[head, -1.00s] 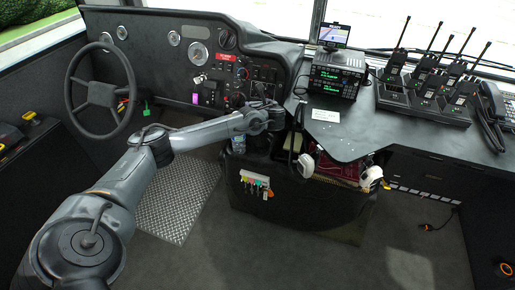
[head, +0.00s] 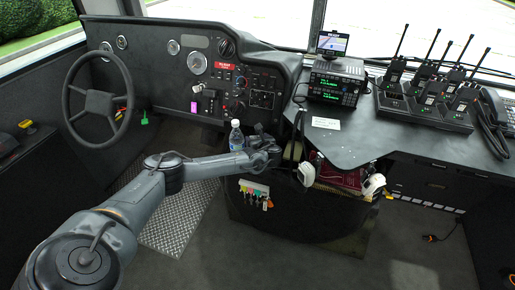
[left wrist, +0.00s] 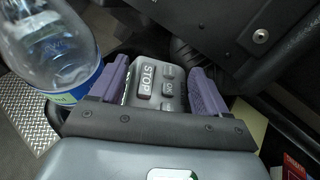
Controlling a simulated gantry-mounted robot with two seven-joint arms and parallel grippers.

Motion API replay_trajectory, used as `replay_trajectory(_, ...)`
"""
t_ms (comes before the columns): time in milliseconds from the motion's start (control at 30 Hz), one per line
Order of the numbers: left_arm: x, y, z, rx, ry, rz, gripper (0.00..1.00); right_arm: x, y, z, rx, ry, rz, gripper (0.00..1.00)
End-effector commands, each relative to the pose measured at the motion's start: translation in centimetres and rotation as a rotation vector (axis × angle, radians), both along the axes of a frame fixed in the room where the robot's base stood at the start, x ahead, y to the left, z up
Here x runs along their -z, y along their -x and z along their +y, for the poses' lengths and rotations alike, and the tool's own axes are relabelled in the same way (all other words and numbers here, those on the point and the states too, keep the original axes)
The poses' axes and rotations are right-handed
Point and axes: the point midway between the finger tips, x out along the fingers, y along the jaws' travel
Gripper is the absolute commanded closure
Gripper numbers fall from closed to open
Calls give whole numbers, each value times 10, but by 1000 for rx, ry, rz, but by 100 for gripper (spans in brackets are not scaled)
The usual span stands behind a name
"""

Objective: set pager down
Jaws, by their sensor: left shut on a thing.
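The pager (left wrist: 160,88) is a grey device with raised STOP and OK buttons. In the left wrist view it sits between the purple finger pads of my left gripper (left wrist: 165,90), which is shut on it. In the head view my left gripper (head: 272,152) is over the black engine cover, just right of a clear water bottle. The pager cannot be made out there. In the wrist view the pager is above a dark recessed area; whether it touches a surface I cannot tell. My right gripper is not in view.
The water bottle (head: 236,137) stands close by; in the wrist view the bottle (left wrist: 55,45) is near the left finger. White rounded items (head: 306,173) and a red item (head: 340,177) lie to the right. A radio (head: 335,82) and charging handsets (head: 428,100) stand on the dash.

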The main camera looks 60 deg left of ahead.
Motion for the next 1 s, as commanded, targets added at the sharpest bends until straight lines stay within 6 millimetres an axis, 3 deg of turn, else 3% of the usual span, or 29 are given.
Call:
replay_trajectory(333,35,0,0,-2,0,1,89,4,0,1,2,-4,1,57)
replay_trajectory(367,37,0,0,-1,0,0,89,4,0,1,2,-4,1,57)
replay_trajectory(400,39,0,0,0,0,0,98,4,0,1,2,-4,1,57)
replay_trajectory(633,42,0,0,2,0,1,100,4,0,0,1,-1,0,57)
replay_trajectory(667,43,1,-1,2,0,3,23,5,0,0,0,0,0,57)
replay_trajectory(800,43,1,0,1,0,3,1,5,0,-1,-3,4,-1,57)
replay_trajectory(1000,42,1,0,1,-1,2,0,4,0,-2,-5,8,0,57)
